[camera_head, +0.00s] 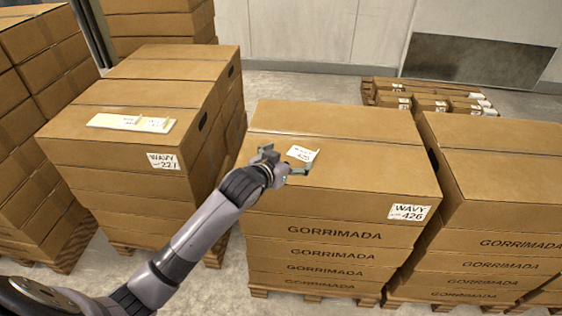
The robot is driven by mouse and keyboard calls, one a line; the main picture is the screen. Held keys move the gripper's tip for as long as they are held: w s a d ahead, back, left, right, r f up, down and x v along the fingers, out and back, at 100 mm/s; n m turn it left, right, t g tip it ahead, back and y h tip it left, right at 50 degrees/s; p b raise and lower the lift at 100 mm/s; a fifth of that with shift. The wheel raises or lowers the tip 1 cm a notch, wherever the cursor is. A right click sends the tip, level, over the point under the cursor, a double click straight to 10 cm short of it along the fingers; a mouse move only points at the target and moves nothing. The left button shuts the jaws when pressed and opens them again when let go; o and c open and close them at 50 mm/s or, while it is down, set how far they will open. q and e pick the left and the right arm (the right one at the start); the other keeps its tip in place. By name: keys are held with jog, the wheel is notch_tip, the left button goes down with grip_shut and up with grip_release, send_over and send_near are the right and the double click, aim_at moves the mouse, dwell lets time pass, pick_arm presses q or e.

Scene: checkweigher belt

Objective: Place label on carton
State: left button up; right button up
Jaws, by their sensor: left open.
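A white label (303,154) with dark print lies on the top face of the middle carton (365,165), left of its centre. It is slightly askew, and one edge seems raised. My left gripper (287,160) is open just left of the label, with its fingers spread at the label's near-left side. I cannot tell whether the fingers touch the label or the carton. A second label (409,212) reading WAVY 426 is on the carton's front face at the right. My right gripper is not in view.
A left carton stack (150,95) carries a pale strip with labels (131,122) on top and a WAVY 227 label (163,161) in front. Another stack (505,170) stands close on the right. A low pallet (425,95) lies behind. Grey floor (300,85) is clear at the back.

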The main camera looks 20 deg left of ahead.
pick_arm(q)
jog(key=shift+v, duration=2.35)
jog(key=shift+r, duration=0.1)
jog(key=shift+w, duration=0.1)
